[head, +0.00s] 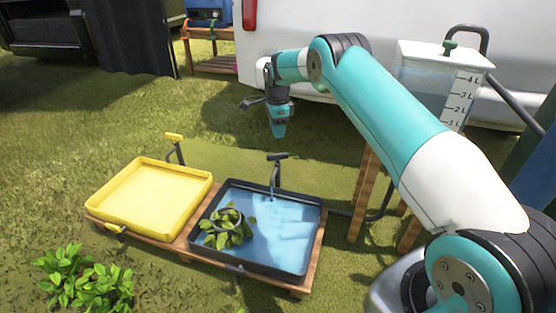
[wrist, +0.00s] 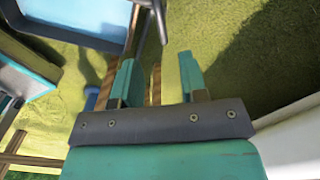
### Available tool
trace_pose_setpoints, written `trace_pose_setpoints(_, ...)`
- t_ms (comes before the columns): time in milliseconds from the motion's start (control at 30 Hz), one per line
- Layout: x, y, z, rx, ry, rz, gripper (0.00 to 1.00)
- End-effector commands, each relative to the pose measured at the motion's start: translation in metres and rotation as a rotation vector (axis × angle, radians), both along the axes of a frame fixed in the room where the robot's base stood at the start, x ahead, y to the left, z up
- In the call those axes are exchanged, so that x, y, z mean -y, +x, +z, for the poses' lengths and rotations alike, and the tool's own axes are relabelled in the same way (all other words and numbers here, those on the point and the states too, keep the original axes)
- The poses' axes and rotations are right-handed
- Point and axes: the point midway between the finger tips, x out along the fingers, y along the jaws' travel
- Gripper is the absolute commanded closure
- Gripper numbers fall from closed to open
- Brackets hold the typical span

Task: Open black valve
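The black tap with a flat black handle (head: 277,157) stands at the back edge of the black tray (head: 316,232). A thin pale stream shows below its spout, and blue water lies in the tray. A small dark fitting (head: 234,268) sits on the tray's front wall. My gripper (head: 278,134) hangs pointing down, above and behind the black handle in the head view, apart from it. In the wrist view the two teal fingers (wrist: 157,75) are spread with nothing between them. I cannot tell surely which part in the wrist view is the black tap.
A leafy plant (head: 228,228) sits in the black tray. A yellow tray (head: 150,198) with a yellow-handled tap (head: 174,137) is to its left. Both rest on a wooden stand (head: 180,246). A water tank (head: 428,80) stands at right. Grass behind the trays is clear.

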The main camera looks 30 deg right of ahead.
Motion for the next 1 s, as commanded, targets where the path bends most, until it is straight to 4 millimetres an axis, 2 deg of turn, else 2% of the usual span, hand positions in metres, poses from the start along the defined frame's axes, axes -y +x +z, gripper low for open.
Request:
trace_pose_setpoints(33, 0.000, 0.000, -0.020, -0.001, 0.000, -0.001, 0.61)
trace_pose_setpoints(100, 0.000, 0.000, -0.036, 0.000, 0.000, -0.001, 0.61)
trace_pose_setpoints(300, 0.001, 0.000, -0.077, 0.000, 0.001, -0.001, 0.61)
trace_pose_setpoints(400, 0.001, 0.000, -0.091, 0.002, 0.000, -0.001, 0.61)
trace_pose_setpoints(600, 0.000, 0.000, -0.104, 0.002, 0.000, -0.001, 0.61)
trace_pose_setpoints(900, 0.000, 0.000, -0.104, 0.002, 0.000, -0.001, 0.61)
trace_pose_setpoints(933, 0.000, 0.000, -0.104, 0.002, 0.000, -0.001, 0.65)
trace_pose_setpoints(1000, 0.000, 0.000, -0.104, 0.002, 0.000, -0.001, 0.81)
